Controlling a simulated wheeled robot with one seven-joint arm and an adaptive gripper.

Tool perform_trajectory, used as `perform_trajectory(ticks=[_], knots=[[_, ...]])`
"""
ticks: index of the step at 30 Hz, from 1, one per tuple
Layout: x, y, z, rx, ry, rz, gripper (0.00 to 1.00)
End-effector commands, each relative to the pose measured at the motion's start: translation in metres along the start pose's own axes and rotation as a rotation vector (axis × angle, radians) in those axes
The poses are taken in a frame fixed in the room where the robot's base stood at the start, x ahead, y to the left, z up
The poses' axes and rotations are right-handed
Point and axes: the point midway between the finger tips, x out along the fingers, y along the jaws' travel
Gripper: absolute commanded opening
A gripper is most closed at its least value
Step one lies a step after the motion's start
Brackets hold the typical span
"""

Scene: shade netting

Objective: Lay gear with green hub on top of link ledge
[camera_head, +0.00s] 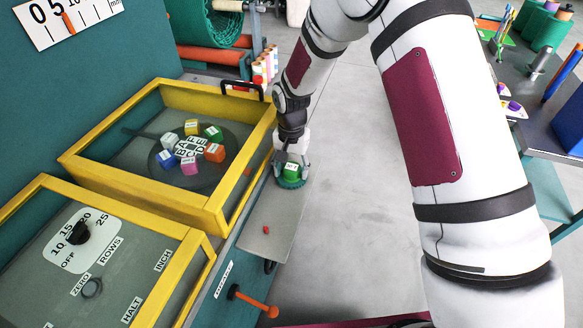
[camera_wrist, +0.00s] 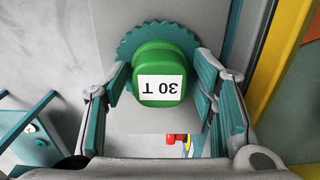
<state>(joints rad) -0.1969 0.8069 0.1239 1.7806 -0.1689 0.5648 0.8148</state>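The gear with the green hub (camera_head: 291,171) shows at the far end of the grey link ledge (camera_head: 270,222). In the wrist view the hub (camera_wrist: 160,75) carries a white "30 T" label, and the toothed teal rim shows behind it. My gripper (camera_head: 292,175) points down over the gear, with one finger on each side of the hub. In the wrist view the fingertips lie close against the hub; whether they press on it is unclear. The gear is over the ledge plate, but I cannot tell whether it touches it.
A small red piece (camera_head: 266,230) lies on the ledge's nearer part. A yellow-framed box (camera_head: 212,212) with lettered cubes stands left of the ledge, and a dial panel (camera_head: 90,290) is nearer. An orange-tipped lever (camera_head: 255,301) sticks out below. Open floor lies to the right.

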Motion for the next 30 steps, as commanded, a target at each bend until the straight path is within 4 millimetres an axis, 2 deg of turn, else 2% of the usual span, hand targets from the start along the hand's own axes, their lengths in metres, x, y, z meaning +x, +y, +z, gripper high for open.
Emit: perform_trajectory(ticks=[8, 11, 21, 27, 30], knots=[[-0.009, 0.000, -0.001, 0.000, 0.002, -0.001, 0.52], [-0.023, -0.001, -0.002, -0.001, 0.004, -0.002, 0.52], [-0.091, -0.001, -0.002, 0.000, 0.004, -0.002, 0.52], [-0.116, 0.000, -0.001, 0.000, 0.002, -0.001, 0.52], [-0.121, 0.000, 0.000, 0.000, 0.001, 0.000, 0.52]])
